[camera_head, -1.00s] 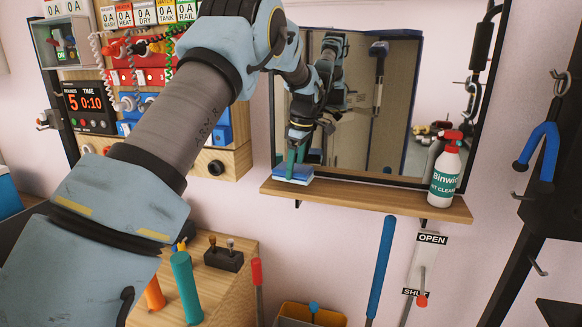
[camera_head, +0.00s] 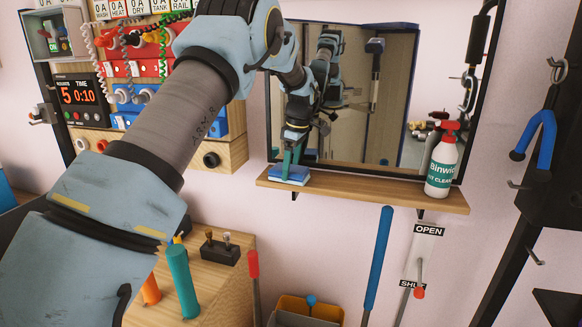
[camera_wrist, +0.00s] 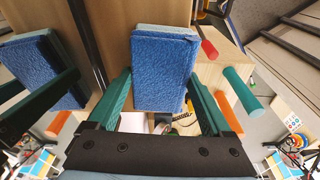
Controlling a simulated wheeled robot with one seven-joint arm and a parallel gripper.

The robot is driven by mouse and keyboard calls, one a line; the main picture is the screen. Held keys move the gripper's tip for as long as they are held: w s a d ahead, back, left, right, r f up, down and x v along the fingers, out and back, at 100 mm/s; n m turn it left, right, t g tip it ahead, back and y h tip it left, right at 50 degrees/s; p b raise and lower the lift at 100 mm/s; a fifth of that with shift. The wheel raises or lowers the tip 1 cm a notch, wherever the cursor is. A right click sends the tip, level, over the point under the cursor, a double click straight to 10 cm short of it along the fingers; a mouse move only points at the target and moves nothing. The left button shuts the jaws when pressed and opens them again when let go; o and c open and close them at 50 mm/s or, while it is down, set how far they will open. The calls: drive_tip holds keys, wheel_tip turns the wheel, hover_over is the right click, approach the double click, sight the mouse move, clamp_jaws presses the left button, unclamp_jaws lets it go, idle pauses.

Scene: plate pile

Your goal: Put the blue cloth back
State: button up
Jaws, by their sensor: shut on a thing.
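The blue cloth (camera_head: 288,175), a folded pad with a lighter blue layer, is at the left end of the wooden shelf (camera_head: 365,192) below the mirror. My gripper (camera_head: 292,158) reaches down to it with its green fingers. In the wrist view the blue cloth (camera_wrist: 163,72) sits between the two green fingers of my gripper (camera_wrist: 160,98), which is shut on it. The cloth looks level and at the shelf top; I cannot tell whether its full weight rests there. The mirror repeats the cloth and fingers at the wrist view's left.
A spray bottle (camera_head: 442,160) with a red top stands at the shelf's right end. The mirror (camera_head: 390,120) rises close behind. The shelf between cloth and bottle is clear. A blue pole (camera_head: 377,262), a red-topped stick (camera_head: 253,265) and a yellow bin (camera_head: 310,308) are below.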

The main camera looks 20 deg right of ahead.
drive_tip(key=o, duration=1)
wheel_tip(320, 180, up, 10)
drive_tip(key=s+d+b, duration=0.1)
drive_tip(key=b, duration=0.1)
drive_tip(key=w+a+f+m, duration=0.1)
drive_tip(key=w+a+m, duration=0.1)
drive_tip(key=a, duration=1.1)
drive_tip(key=s+a+f+m, duration=0.2)
drive_tip(key=s+a, duration=0.2)
drive_tip(key=a, duration=0.3)
drive_tip(key=s+a+f+m+h, duration=0.1)
drive_tip(key=s+a+f, duration=0.15)
drive_tip(key=a, duration=0.45)
drive_tip(key=s+a+f+m, duration=0.2)
drive_tip(key=s+a, duration=0.3)
drive_tip(key=a, duration=0.2)
drive_tip(key=s+a+f+m, duration=0.1)
drive_tip(key=s+a, duration=0.1)
drive_tip(key=s, duration=0.1)
drive_tip(key=s+a+f+m, duration=0.1)
drive_tip(key=s+a, duration=0.1)
drive_tip(key=s, duration=0.1)
drive_tip(key=s+a+f+m, duration=0.1)
drive_tip(key=s+a, duration=0.1)
drive_tip(key=s, duration=0.2)
drive_tip(key=shift+a+f, duration=0.3)
drive_tip(key=shift+a, duration=0.05)
